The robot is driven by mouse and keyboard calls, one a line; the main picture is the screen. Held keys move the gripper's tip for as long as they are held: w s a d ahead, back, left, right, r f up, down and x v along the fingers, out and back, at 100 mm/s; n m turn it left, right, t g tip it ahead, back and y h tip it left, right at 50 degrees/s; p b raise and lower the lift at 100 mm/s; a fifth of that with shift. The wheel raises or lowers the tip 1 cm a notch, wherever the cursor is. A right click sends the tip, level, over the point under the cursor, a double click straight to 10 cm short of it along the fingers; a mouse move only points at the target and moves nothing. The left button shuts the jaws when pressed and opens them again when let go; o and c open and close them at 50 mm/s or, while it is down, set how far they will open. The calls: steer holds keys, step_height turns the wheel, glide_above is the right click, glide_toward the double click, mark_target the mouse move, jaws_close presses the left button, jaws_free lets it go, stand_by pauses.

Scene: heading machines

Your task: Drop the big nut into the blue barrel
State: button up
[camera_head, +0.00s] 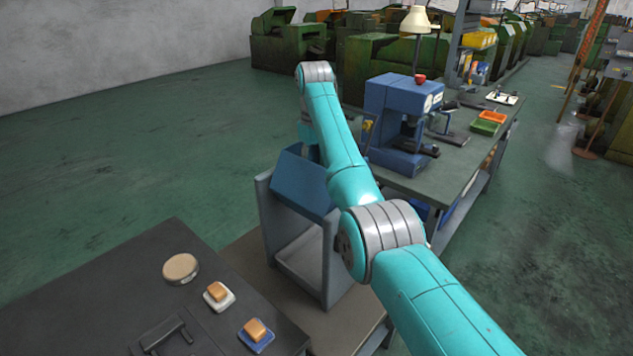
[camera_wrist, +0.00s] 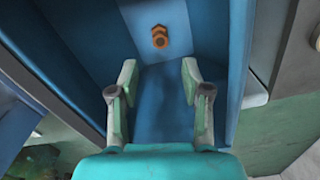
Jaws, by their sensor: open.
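My gripper (camera_wrist: 158,88) is open in the wrist view, with nothing between its fingers. It points into a blue container (camera_wrist: 205,25) with sloped walls, which I take to be the blue barrel. A small orange-brown piece with a dark hole (camera_wrist: 160,36), nut-like in shape, shows against a lighter blue panel beyond the fingertips. It is apart from both fingers; I cannot tell whether it lies on the panel or is a mark on it. In the head view the blue container (camera_head: 300,182) sits on a grey stand, partly behind my arm. The gripper itself is hidden there.
A dark table (camera_head: 110,280) at front left carries a round tan disc (camera_head: 180,268), two small dishes with orange blocks (camera_head: 218,298) and a black handled tool (camera_head: 165,335). A bench with a blue press (camera_head: 400,110) stands behind my arm. The floor at left is clear.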

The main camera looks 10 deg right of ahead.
steer(key=shift+r, duration=1.85)
